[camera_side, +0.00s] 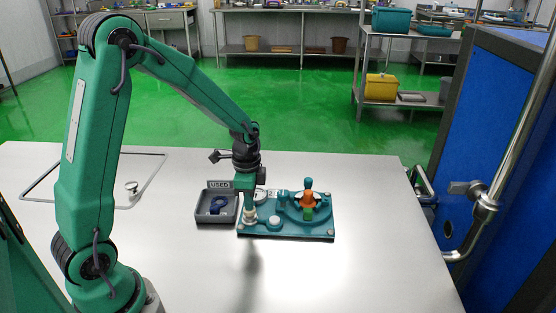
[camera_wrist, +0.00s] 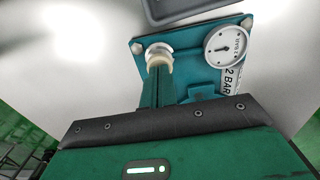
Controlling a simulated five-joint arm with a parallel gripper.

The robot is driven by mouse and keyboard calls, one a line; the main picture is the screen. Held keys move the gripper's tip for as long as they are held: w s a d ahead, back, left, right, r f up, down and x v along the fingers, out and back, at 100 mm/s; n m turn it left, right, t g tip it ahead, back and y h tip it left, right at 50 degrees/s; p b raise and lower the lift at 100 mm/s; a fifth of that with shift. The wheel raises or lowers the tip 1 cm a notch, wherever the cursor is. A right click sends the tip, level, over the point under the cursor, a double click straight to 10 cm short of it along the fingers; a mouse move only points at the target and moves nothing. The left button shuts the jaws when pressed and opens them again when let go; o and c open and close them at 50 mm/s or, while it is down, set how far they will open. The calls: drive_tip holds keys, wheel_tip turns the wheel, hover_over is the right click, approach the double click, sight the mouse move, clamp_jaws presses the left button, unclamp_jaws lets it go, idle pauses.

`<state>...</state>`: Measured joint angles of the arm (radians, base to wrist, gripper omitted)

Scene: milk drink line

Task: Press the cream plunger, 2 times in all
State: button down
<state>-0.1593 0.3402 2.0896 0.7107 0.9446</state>
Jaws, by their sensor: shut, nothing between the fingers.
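The cream plunger (camera_side: 250,216) stands at the front left corner of the teal station plate (camera_side: 290,236). In the wrist view its pale top (camera_wrist: 159,52) shows just past my fingertips. My gripper (camera_side: 248,204) is shut and empty, pointing down directly over the plunger. In the wrist view my gripper (camera_wrist: 159,68) overlaps part of the plunger. I cannot tell for sure whether the fingertips touch it or how far it is pressed in.
A white button (camera_side: 274,220) is right of the plunger. A rotary piece with orange and green parts (camera_side: 308,200) stands further right. A round gauge (camera_wrist: 225,46) is on the plate. The right table is clear.

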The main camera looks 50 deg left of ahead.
drive_tip(key=shift+f, duration=0.45)
drive_tip(key=shift+r, duration=0.15)
wheel_tip(320, 180, up, 14)
idle(0.6)
drive_tip(key=shift+r, duration=0.2)
idle(0.5)
drive_tip(key=s+d+r+n+t, duration=0.2)
drive_tip(key=s+d+n, duration=0.1)
drive_tip(key=s, duration=0.4)
drive_tip(key=s+d+r+n+t, duration=0.3)
drive_tip(key=s+n, duration=0.3)
drive_tip(key=s, duration=0.2)
drive_tip(key=shift+s+t, duration=0.3)
